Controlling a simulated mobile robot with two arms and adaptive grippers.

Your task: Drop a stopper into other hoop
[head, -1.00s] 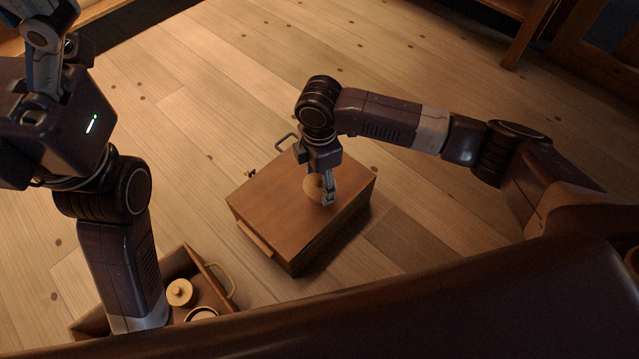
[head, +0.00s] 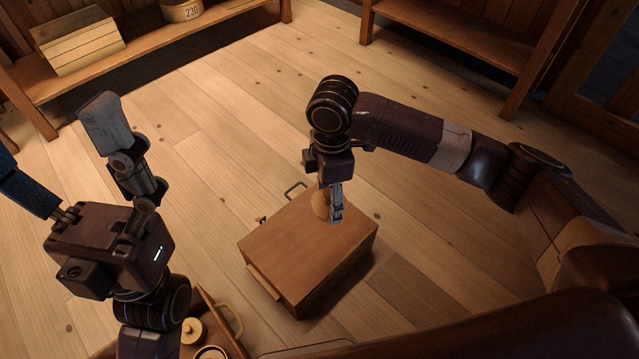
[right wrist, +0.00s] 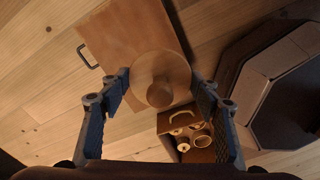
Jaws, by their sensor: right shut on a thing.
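A round, pale wooden stopper with a knob shows in the head view (head: 321,205) and in the right wrist view (right wrist: 160,80). My right gripper (head: 336,218) is shut on its rim and holds it over the far part of the brown wooden box (head: 300,250). In the right wrist view, the finger pads of my right gripper (right wrist: 160,88) touch the disc on both sides. Another knobbed stopper (head: 190,331) lies in the small crate (head: 235,343) at the lower left, beside a hoop (head: 211,352). My left gripper (head: 60,150) is raised, its fingers spread and empty.
The crate also shows in the right wrist view (right wrist: 201,156), with hoops (right wrist: 200,139) inside and a handle. The box has a dark handle (head: 295,189) at its far side. Shelves (head: 150,60) stand at the back. The floor between is mostly clear.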

